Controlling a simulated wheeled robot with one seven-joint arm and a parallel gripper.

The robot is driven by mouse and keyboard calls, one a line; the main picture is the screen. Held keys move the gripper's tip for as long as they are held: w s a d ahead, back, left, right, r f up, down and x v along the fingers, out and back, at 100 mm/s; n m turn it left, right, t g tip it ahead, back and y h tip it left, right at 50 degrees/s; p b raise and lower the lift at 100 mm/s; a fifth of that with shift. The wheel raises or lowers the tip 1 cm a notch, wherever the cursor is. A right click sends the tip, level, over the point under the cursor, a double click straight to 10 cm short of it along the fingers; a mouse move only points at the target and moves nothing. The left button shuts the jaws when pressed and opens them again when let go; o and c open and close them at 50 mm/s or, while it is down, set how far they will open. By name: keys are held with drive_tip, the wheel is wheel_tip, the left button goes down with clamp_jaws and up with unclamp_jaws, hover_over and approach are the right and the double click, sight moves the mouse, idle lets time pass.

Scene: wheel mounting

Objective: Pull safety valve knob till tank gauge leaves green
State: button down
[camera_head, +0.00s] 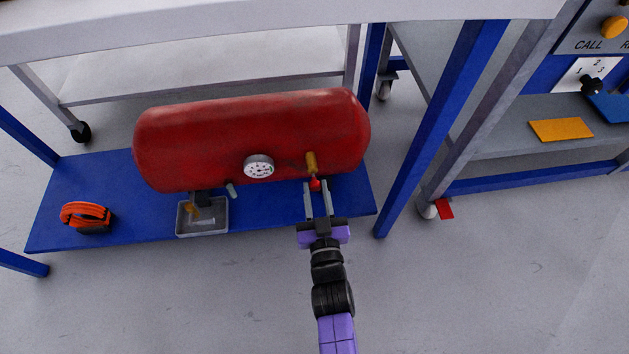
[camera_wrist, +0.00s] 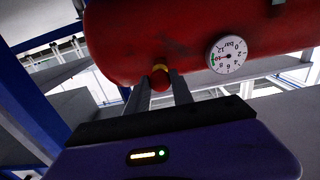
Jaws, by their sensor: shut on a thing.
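The red tank (camera_head: 240,135) lies on its side on the blue lower shelf. Its round white gauge (camera_head: 259,166) faces me and also shows in the wrist view (camera_wrist: 229,55), with a green band near 10 on the dial. I cannot tell where the needle points. The brass safety valve (camera_head: 311,162) sticks out right of the gauge, with the red safety valve knob (camera_head: 315,184) at its end. My gripper (camera_head: 317,187) is shut on this knob. In the wrist view, my gripper (camera_wrist: 158,84) has the red knob (camera_wrist: 160,82) between its fingertips, below the tank.
A grey tray (camera_head: 203,229) with small parts stands below the tank. A coiled orange hose or strap (camera_head: 86,215) lies at the shelf's left. The blue shelf (camera_head: 135,235) has a blue post (camera_head: 410,185) at its right. A white tabletop (camera_head: 250,22) spans above.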

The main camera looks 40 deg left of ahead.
drive_tip(key=shift+s+d, duration=0.1)
drive_tip(key=shift+s, duration=0.05)
drive_tip(key=shift+s+d, duration=0.2)
drive_tip(key=shift+d, duration=0.1)
drive_tip(key=shift+s+d, duration=0.15)
idle(0.3)
